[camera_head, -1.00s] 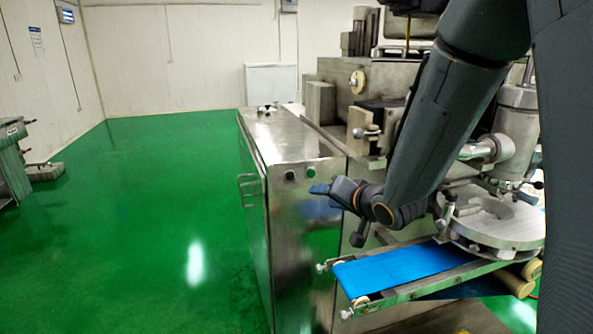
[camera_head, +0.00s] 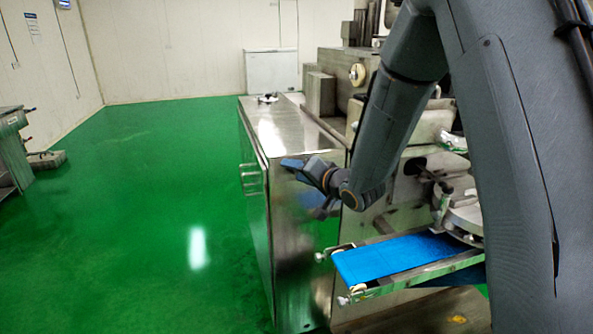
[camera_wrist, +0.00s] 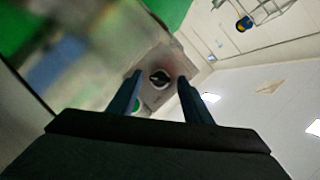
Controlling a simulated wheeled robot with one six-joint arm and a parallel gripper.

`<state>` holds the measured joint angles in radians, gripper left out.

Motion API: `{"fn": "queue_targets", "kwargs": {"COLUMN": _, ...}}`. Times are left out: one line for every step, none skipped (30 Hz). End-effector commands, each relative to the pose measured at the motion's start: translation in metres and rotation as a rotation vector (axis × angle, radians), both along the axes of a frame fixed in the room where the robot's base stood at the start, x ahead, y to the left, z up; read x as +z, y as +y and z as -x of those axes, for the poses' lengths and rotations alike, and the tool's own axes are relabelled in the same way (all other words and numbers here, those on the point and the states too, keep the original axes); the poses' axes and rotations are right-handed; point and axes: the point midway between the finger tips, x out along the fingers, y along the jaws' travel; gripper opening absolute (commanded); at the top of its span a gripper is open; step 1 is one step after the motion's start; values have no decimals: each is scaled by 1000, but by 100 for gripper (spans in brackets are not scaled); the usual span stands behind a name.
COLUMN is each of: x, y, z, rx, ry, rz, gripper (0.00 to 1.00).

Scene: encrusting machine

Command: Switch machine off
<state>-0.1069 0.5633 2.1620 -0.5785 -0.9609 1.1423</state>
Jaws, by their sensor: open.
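The encrusting machine's steel cabinet (camera_head: 297,255) stands in the middle of the head view. In the wrist view, a black rotary knob (camera_wrist: 159,80) with a pale mark sits on the panel, between the fingertips in the picture. A green button (camera_wrist: 135,105) is beside it, partly behind the left finger. My gripper (camera_head: 290,164) is at the upper front corner of the cabinet and hides both controls in the head view. In the wrist view my gripper (camera_wrist: 160,77) has its fingers apart with nothing held. I cannot tell whether the fingertips touch the panel.
A blue conveyor belt (camera_head: 395,257) juts out below my arm. A steel table (camera_head: 14,150) stands at the far left and a white chest (camera_head: 271,76) at the back wall. The green floor (camera_head: 150,230) left of the machine is clear.

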Motion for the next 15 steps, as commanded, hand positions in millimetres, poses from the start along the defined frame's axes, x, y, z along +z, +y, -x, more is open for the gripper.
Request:
{"fn": "queue_targets", "kwargs": {"x": 0, "y": 0, "z": 0, "rx": 0, "ry": 0, "rz": 0, "gripper": 45}}
{"fn": "queue_targets", "kwargs": {"x": 0, "y": 0, "z": -1, "rx": 0, "ry": 0, "rz": 0, "gripper": 45}}
{"fn": "queue_targets", "kwargs": {"x": 0, "y": 0, "z": -1, "rx": 0, "ry": 0, "rz": 0, "gripper": 45}}
{"fn": "queue_targets", "kwargs": {"x": 0, "y": 0, "z": 0, "rx": 0, "ry": 0, "rz": 0, "gripper": 45}}
{"fn": "queue_targets", "kwargs": {"x": 0, "y": 0, "z": 0, "rx": 0, "ry": 0, "rz": 0, "gripper": 45}}
{"fn": "queue_targets", "kwargs": {"x": 0, "y": 0, "z": 0, "rx": 0, "ry": 0, "rz": 0, "gripper": 45}}
{"fn": "queue_targets", "kwargs": {"x": 0, "y": 0, "z": 0, "rx": 0, "ry": 0, "rz": 0, "gripper": 42}}
{"fn": "queue_targets", "kwargs": {"x": 0, "y": 0, "z": 0, "rx": 0, "ry": 0, "rz": 0, "gripper": 37}}
{"fn": "queue_targets", "kwargs": {"x": 0, "y": 0, "z": 0, "rx": 0, "ry": -1, "rz": 1, "gripper": 30}}
{"fn": "queue_targets", "kwargs": {"x": 0, "y": 0, "z": 0, "rx": 0, "ry": 0, "rz": 0, "gripper": 25}}
{"fn": "queue_targets", "kwargs": {"x": 0, "y": 0, "z": 0, "rx": 0, "ry": -1, "rz": 1, "gripper": 20}}
{"fn": "queue_targets", "kwargs": {"x": 0, "y": 0, "z": 0, "rx": 0, "ry": -1, "rz": 1, "gripper": 13}}
{"fn": "queue_targets", "kwargs": {"x": 0, "y": 0, "z": 0, "rx": 0, "ry": -1, "rz": 1, "gripper": 8}}
{"fn": "queue_targets", "kwargs": {"x": 0, "y": 0, "z": 0, "rx": 0, "ry": 0, "rz": 0, "gripper": 4}}
{"fn": "queue_targets", "kwargs": {"x": 0, "y": 0, "z": 0, "rx": -1, "ry": -1, "rz": 1, "gripper": 4}}
